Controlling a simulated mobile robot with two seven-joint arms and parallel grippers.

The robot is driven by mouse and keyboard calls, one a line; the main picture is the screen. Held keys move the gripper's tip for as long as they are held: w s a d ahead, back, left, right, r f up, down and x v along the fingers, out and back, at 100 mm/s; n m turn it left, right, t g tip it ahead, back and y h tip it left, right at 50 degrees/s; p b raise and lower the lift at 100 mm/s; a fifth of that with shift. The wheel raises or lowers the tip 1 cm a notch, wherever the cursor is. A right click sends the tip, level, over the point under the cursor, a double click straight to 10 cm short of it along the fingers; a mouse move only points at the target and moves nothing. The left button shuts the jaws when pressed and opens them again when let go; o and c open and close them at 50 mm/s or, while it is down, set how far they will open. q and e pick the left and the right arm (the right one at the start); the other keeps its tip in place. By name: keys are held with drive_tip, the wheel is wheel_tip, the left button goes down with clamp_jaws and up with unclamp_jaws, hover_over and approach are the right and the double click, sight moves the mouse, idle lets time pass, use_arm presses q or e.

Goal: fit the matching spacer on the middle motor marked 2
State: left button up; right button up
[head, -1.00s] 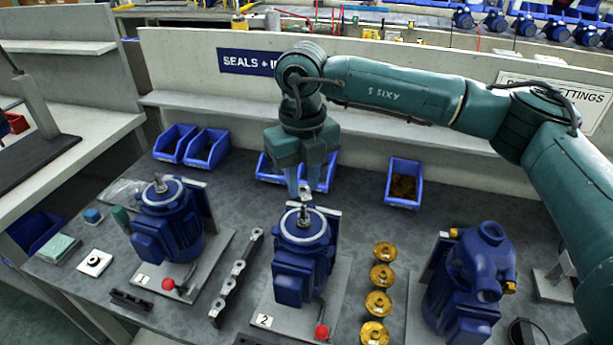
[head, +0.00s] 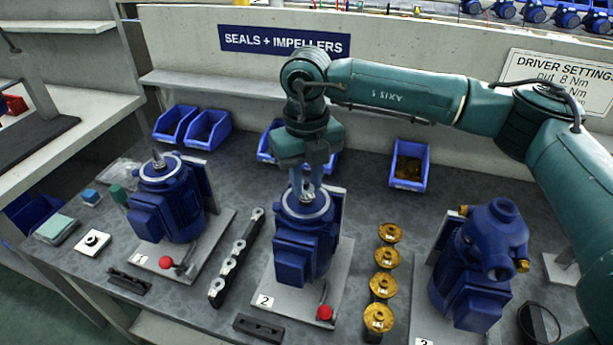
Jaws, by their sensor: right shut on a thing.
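The middle blue motor (head: 305,255) stands upright on a grey plate with the label 2 (head: 264,301). My right gripper (head: 307,188) points down directly over its top. It is shut on a small metal spacer (head: 307,198), mostly hidden between the fingertips. The spacer is at the motor's shaft; I cannot tell whether it is around the shaft or just above it. A dark rack (head: 236,256) with several light metal rings lies left of the motor. My left gripper is not in view.
Motor 1 (head: 166,200) stands to the left and a blue pump unit (head: 485,260) to the right. Several brass impellers (head: 385,257) stand in a row right of the middle motor. A red knob (head: 324,313) is at its front. Blue bins (head: 409,165) line the back.

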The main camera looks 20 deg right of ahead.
idle(0.3)
drive_tip(key=shift+f+b, duration=0.1)
drive_tip(key=shift+b, duration=0.2)
idle(0.6)
drive_tip(key=o, duration=1)
drive_tip(key=shift+o, duration=0.6)
drive_tip(key=o, duration=1)
wheel_tip(320, 180, up, 9)
drive_tip(key=p, duration=0.5)
